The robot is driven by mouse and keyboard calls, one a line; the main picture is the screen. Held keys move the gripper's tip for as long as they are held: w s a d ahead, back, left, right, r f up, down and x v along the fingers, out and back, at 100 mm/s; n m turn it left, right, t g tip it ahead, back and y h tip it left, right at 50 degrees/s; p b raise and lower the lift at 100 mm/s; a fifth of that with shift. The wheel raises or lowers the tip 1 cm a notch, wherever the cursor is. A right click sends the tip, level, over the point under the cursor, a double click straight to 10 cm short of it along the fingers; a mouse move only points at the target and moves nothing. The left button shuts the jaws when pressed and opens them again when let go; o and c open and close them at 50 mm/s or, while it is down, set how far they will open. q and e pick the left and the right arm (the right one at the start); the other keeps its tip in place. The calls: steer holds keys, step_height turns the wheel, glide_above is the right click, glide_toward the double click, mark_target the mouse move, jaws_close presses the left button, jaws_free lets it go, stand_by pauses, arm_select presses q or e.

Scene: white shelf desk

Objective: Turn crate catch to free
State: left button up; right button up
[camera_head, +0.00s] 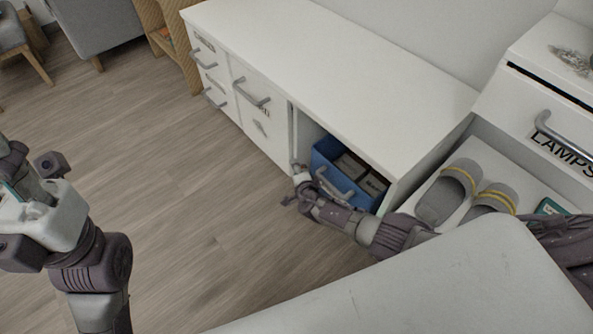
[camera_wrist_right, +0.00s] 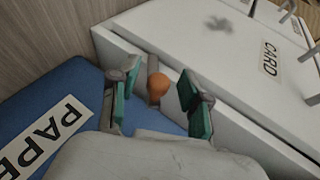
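The crate catch, an orange knob (camera_wrist_right: 158,84) on a small grey bar, sits by the edge of the white cabinet, beside the blue crate (camera_wrist_right: 62,90), in the right wrist view. My right gripper (camera_wrist_right: 157,95) is open, its green-padded fingers on either side of the knob with visible gaps. In the head view the right gripper (camera_head: 298,186) is at the front of the open compartment, and the catch cannot be made out there. The blue crate (camera_head: 322,160) stands inside the compartment. My left gripper (camera_head: 22,185) is at the left edge over the floor, partly cut off.
The white desk (camera_head: 330,70) has drawers with grey handles left of the compartment. A CARD label (camera_wrist_right: 269,58) is on a front. Grey slippers (camera_head: 447,193) lie in a shelf at right, below a LAMPS drawer (camera_head: 550,120).

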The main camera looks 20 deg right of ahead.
steer(key=shift+s, duration=0.1)
steer(key=v, duration=1.2)
stand_by(0.4)
steer(key=shift+c, duration=0.2)
